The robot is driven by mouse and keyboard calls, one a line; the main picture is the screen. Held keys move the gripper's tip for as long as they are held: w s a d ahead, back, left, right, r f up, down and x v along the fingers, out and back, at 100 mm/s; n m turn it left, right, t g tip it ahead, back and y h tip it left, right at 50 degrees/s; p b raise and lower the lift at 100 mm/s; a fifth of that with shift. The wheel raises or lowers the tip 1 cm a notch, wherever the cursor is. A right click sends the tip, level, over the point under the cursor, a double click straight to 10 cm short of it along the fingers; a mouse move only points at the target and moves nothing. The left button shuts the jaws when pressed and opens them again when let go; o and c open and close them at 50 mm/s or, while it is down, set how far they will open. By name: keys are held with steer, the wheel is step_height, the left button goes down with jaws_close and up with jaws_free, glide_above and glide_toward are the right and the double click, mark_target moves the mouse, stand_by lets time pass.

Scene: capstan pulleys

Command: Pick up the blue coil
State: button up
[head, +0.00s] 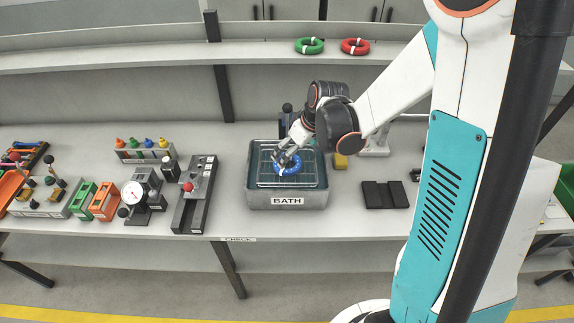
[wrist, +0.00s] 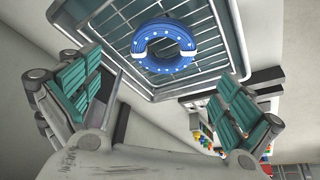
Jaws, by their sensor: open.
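The blue coil (head: 289,170) is a ring that lies on the wire rack inside the grey tray labelled BATH (head: 287,201). In the wrist view the blue coil (wrist: 166,48) shows a white band and light dots, with the rack's bars around it. My gripper (head: 290,157) is above the coil in the head view and hides part of its upper side. In the wrist view my gripper (wrist: 165,100) has its teal-padded fingers spread wide. The coil appears beyond and between the fingers, and nothing is held.
A green ring (head: 309,45) and a red ring (head: 355,46) lie on the upper shelf. A clamp device with a red knob (head: 190,190) stands left of the bath. Bare bench shows around the bath.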

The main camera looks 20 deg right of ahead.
steer(key=shift+b+x, duration=0.65)
steer(key=shift+x, duration=2.5)
steer(key=shift+s, duration=0.2)
steer(key=shift+c, duration=0.6)
steer(key=c, duration=1.1)
steer(key=shift+c, duration=0.2)
